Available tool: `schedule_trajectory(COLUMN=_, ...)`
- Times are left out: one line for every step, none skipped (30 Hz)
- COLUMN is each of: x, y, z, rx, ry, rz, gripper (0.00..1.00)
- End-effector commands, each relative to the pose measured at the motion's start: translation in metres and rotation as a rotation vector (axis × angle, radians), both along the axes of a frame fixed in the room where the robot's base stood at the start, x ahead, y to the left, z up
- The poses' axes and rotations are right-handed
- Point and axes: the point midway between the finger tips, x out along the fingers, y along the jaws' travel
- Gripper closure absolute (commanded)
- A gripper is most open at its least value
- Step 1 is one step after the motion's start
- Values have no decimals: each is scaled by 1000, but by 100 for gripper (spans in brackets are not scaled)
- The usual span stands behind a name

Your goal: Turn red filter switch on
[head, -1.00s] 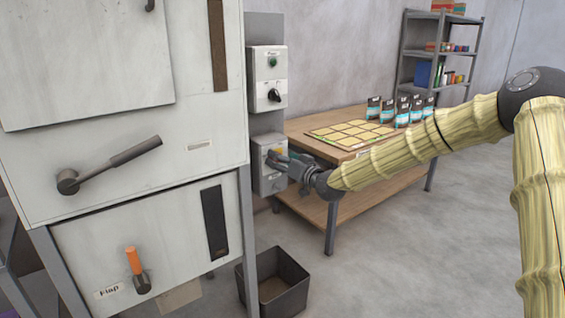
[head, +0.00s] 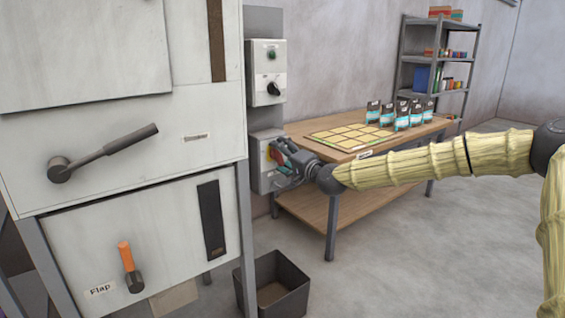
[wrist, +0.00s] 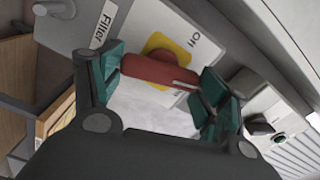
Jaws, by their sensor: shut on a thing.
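The red filter switch (wrist: 158,71) is a bar-shaped handle on a yellow plate (wrist: 168,48) in the wrist view. A "Filter" label (wrist: 103,25) is at upper left, with "Off" printed above the handle and smaller lettering below it. A white mark shows near the handle's right end. My gripper (wrist: 160,84) has its teal-padded fingers at both ends of the handle, shut on it. In the head view, my gripper (head: 279,158) is at the grey filter box (head: 259,181), hiding much of the switch.
A second control box (head: 266,76) with a black knob is above the filter box. The white machine (head: 120,200) with levers stands at left. A wooden table (head: 345,152) with a tray and several bags is behind my gripper. A dark bin (head: 285,299) is on the floor below.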

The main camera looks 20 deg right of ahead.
Motion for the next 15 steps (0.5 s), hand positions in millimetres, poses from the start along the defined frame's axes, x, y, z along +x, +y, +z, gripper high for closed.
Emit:
schedule_trajectory(x=1, y=-3, z=-4, rx=38, ry=11, rz=-5, gripper=49)
schedule_trajectory(x=1, y=-3, z=-4, rx=60, ry=20, rz=-5, gripper=49)
schedule_trajectory(x=1, y=-4, z=-4, rx=86, ry=30, rz=-5, gripper=49)
schedule_trajectory(x=1, y=-3, z=-4, rx=105, ry=35, rz=-5, gripper=49)
schedule_trajectory(x=1, y=-3, z=-4, rx=124, ry=42, rz=-5, gripper=49)
schedule_trajectory(x=1, y=-3, z=-4, rx=146, ry=51, rz=-5, gripper=49)
schedule_trajectory(x=1, y=-3, z=-4, rx=161, ry=57, rz=-5, gripper=49)
schedule_trajectory(x=1, y=-3, z=-4, rx=175, ry=62, rz=-5, gripper=49)
schedule_trajectory(x=1, y=-3, z=-3, rx=195, ry=69, rz=-5, gripper=49)
schedule_trajectory(x=1, y=-3, z=-3, rx=208, ry=73, rz=-5, gripper=49)
schedule_trajectory(x=1, y=-3, z=-3, rx=218, ry=77, rz=-5, gripper=49)
schedule_trajectory(x=1, y=-3, z=-3, rx=231, ry=82, rz=-5, gripper=49)
schedule_trajectory(x=1, y=-3, z=-3, rx=240, ry=85, rz=-5, gripper=49)
schedule_trajectory(x=1, y=-3, z=-3, rx=249, ry=88, rz=-5, gripper=49)
schedule_trajectory(x=1, y=-3, z=-2, rx=258, ry=91, rz=-5, gripper=49)
